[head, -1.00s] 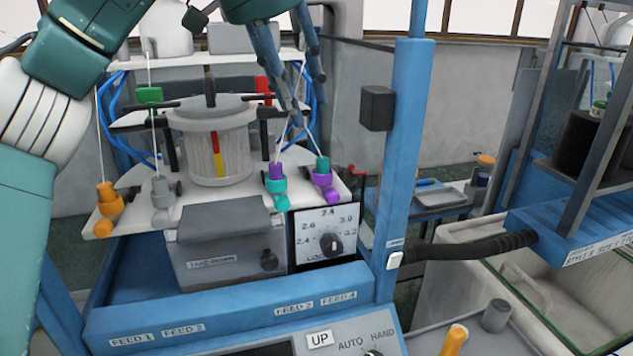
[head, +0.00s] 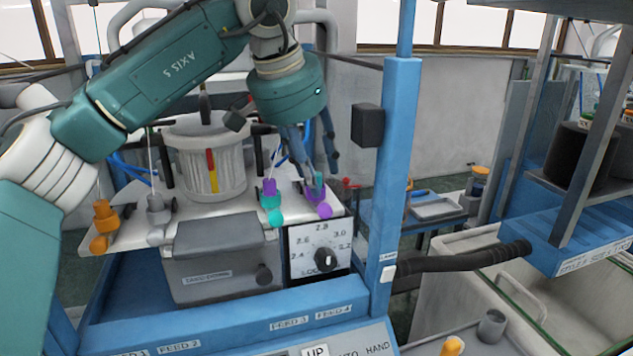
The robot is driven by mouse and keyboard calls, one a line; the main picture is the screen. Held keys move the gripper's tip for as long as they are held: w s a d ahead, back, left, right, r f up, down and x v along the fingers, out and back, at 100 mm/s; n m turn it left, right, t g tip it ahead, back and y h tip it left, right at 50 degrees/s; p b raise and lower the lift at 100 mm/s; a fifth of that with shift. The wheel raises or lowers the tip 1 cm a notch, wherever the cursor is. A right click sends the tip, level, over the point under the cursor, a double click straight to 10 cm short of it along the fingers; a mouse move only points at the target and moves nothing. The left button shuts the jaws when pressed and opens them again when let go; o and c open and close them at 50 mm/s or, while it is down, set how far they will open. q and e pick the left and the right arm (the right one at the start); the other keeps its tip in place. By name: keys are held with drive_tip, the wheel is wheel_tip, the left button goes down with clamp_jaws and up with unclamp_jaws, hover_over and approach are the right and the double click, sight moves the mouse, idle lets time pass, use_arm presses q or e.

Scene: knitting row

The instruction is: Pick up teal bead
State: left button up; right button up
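The teal bead (head: 319,179) is a small piece on top of the purple feeder holder (head: 312,193) at the right front of the white plate. It is partly hidden by my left gripper (head: 322,175), which reaches down from above. The gripper's fingers look apart and close around the bead; whether they touch it I cannot tell. Beside it on the left, a purple bead (head: 269,186) sits on a teal holder (head: 271,202) with a round teal end (head: 277,217). My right gripper is not in view.
A grey-white pot (head: 213,165) stands behind the holders. Orange (head: 103,213) and grey (head: 157,208) holders stand at the left. A blue post (head: 398,170) with a dark box (head: 367,125) rises just right of my gripper. A dial panel (head: 319,248) is below.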

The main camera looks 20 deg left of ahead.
use_arm(q)
drive_tip(key=shift+s, duration=0.1)
drive_tip(key=shift+c, duration=0.5)
drive_tip(key=shift+r, duration=0.1)
drive_tip(key=c, duration=0.7)
